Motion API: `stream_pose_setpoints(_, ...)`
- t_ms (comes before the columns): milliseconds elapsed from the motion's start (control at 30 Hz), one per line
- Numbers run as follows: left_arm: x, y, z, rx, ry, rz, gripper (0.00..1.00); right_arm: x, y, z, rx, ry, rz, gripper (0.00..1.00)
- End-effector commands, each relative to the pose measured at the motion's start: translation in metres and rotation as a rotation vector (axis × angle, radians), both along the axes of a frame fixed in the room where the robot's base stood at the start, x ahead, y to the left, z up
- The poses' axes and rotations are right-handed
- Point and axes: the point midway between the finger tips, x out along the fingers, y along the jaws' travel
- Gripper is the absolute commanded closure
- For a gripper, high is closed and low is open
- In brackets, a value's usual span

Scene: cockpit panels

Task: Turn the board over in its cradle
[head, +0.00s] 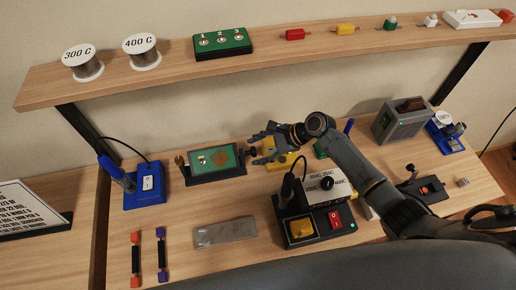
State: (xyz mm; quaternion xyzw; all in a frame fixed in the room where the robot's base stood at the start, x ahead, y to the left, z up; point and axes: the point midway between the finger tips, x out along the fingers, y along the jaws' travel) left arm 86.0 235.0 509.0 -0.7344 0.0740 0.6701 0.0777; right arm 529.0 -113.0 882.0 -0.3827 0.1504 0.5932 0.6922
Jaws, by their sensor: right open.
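The green board (225,155) sits in a dark cradle (222,178) left of the middle of the bench. A gold disc and a pale part show on its upward face. A brass-coloured knob stands at the cradle's left end. My right gripper (256,148) is open at the cradle's right end, its fingers close to a dark part there. I cannot tell whether they touch it. My left gripper is not in view.
A soldering station (315,212) stands below my right arm, with a yellow block (279,163) behind it. A blue iron stand (144,190) is left of the cradle. A grey metal plate (225,232) lies in front. A shelf (200,75) runs above the bench.

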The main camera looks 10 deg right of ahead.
Motion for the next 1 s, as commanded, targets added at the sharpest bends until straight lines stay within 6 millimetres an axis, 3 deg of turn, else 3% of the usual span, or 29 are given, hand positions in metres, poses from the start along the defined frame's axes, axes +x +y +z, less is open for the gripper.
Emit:
stream_pose_setpoints(200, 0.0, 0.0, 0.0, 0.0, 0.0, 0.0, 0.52, 0.0, 0.0, 0.0, 0.0, -0.001, 0.001, 0.45)
stream_pose_setpoints(500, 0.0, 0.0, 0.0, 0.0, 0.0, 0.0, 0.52, 0.0, 0.0, 0.0, 0.0, 0.0, 0.0, 0.99)
stream_pose_setpoints(667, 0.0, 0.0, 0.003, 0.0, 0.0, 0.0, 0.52, -0.002, 0.001, 0.0, 0.002, -0.028, 0.001, 0.99)
stream_pose_setpoints(800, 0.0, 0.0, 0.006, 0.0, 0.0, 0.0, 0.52, -0.005, 0.001, -0.002, 0.003, -0.155, -0.001, 0.99)
stream_pose_setpoints(1000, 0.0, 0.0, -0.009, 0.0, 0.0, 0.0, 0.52, -0.005, 0.0, -0.008, 0.0, -0.358, -0.001, 0.99)
